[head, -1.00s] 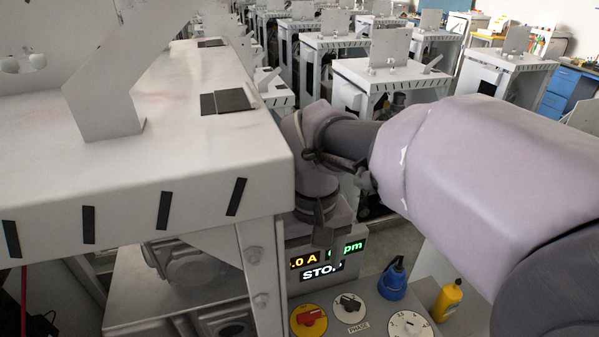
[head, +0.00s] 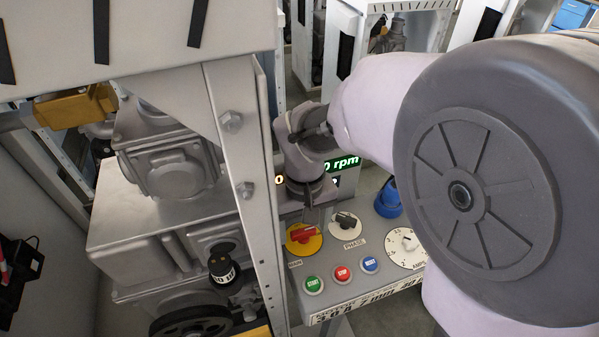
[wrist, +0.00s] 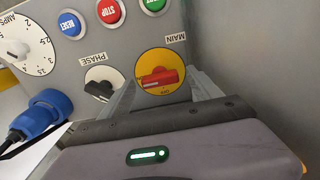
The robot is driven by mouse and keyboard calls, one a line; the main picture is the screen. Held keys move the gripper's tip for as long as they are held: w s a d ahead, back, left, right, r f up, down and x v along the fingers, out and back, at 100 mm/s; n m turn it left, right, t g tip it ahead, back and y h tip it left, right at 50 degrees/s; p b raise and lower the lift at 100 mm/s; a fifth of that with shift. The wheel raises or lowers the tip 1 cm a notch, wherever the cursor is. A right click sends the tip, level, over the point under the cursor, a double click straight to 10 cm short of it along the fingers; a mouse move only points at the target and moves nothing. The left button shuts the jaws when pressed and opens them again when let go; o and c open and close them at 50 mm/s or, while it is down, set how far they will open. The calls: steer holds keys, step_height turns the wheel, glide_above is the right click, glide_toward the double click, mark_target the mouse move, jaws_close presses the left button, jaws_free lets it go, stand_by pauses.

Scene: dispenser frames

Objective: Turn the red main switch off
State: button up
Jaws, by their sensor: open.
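The red main switch (head: 304,237) is a red handle on a yellow disc, at the upper left of the grey control panel. Its handle lies nearly sideways, slightly tilted. In the wrist view, which is upside down, the red switch (wrist: 160,77) shows below the MAIN label. My gripper (wrist: 162,82) is open, with one finger on each side of the yellow disc. Whether the fingers touch the panel or handle, I cannot tell. In the head view my gripper (head: 311,214) points down just above the switch.
The black PHASE switch (head: 345,222) is close beside, on the right. Green START (head: 313,284), red STOP (head: 342,274) and blue RESET (head: 370,264) buttons sit below. The AMPS dial (head: 405,245) and blue plug (head: 388,198) are further right. A metal frame post (head: 245,185) stands left.

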steer(key=c, duration=1.4)
steer(key=n+p, duration=0.2)
steer(key=n, duration=0.1)
steer(key=shift+r, duration=0.15)
steer(key=n+p, duration=0.3)
steer(key=n, duration=0.2)
steer(key=shift+n+p, duration=0.3)
steer(key=shift+n, duration=0.1)
steer(key=n+p, duration=0.3)
steer(key=n, duration=0.2)
steer(key=shift+n+p, duration=0.75)
steer(key=shift+n, duration=1.25)
